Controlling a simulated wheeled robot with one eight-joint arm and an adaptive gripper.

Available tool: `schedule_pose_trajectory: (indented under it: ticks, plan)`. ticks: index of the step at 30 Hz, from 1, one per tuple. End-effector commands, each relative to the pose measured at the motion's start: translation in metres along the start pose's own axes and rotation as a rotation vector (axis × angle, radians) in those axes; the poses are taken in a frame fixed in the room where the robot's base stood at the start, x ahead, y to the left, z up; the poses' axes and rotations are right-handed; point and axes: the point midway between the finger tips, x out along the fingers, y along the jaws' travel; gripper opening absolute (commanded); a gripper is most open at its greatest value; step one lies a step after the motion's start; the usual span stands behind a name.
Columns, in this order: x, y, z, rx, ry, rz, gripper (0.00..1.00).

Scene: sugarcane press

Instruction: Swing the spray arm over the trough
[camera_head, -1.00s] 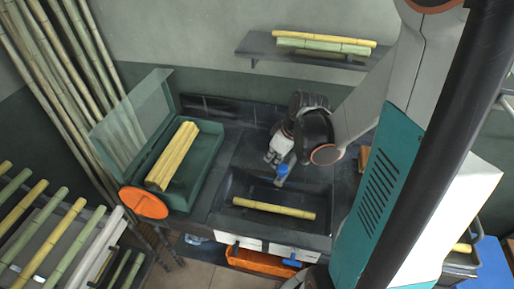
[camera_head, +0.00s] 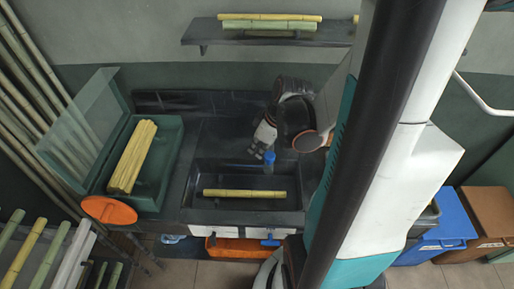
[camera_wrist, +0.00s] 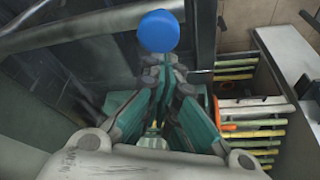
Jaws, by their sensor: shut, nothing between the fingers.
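The dark trough (camera_head: 290,175) is set into the counter, and a yellow cane (camera_head: 245,193) lies in it. A blue knob (camera_head: 269,157), which seems to belong to the spray arm, stands at the trough's back edge. It shows as a blue round end (camera_wrist: 158,31) in the wrist view. A grey metal pipe (camera_wrist: 70,22) runs at the upper left there; I cannot tell whether it joins the blue end. My gripper (camera_head: 257,152) is shut and empty, close beside the knob on its left. Its fingertips (camera_wrist: 170,68) appear just below the blue end; contact is unclear.
A green box (camera_head: 170,165) with a raised clear lid and bundled canes stands left of the trough, with an orange disc (camera_head: 109,210) in front. A wall shelf (camera_head: 200,38) holds canes. An orange bin (camera_head: 235,250) sits below the counter. Blue (camera_head: 445,225) and brown bins stand right.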

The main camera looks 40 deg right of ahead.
Motion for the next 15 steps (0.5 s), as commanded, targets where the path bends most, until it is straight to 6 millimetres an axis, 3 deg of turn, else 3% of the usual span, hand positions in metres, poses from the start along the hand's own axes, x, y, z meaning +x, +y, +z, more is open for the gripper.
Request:
schedule_pose_trajectory:
  ticks: [7,12,15]
  plan:
    - [0.002,0.0,-0.009,-0.002,0.0,0.0,0.0]
    - [0.008,-0.001,-0.035,-0.003,-0.001,-0.001,0.0]
    - [-0.015,0.001,-0.035,0.004,-0.001,0.002,0.0]
